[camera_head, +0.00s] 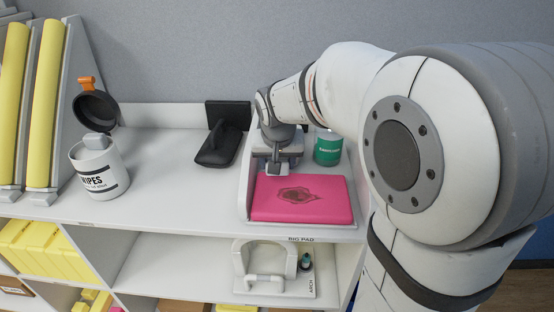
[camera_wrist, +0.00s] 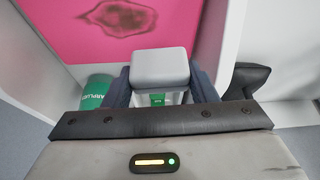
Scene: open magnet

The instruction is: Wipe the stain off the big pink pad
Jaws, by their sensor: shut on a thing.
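The big pink pad (camera_head: 325,208) lies in a tray at the right end of the shelf top. A dark brown stain (camera_head: 297,195) is on its upper surface. In the wrist view the pad (camera_wrist: 85,50) fills the upper part, with the stain (camera_wrist: 120,16) at the top edge. My gripper (camera_head: 274,168) is above the far edge of the pad, behind the stain. I cannot tell whether the block touches the pad. A white wipes canister (camera_head: 101,177) stands open at the left, a grey piece (camera_head: 96,142) showing at its top.
A green-labelled container (camera_head: 328,150) stands behind the pad. A black device (camera_head: 220,147) is left of the pad. A white arch-shaped item (camera_head: 264,262) is on the lower shelf. The shelf between canister and device is clear.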

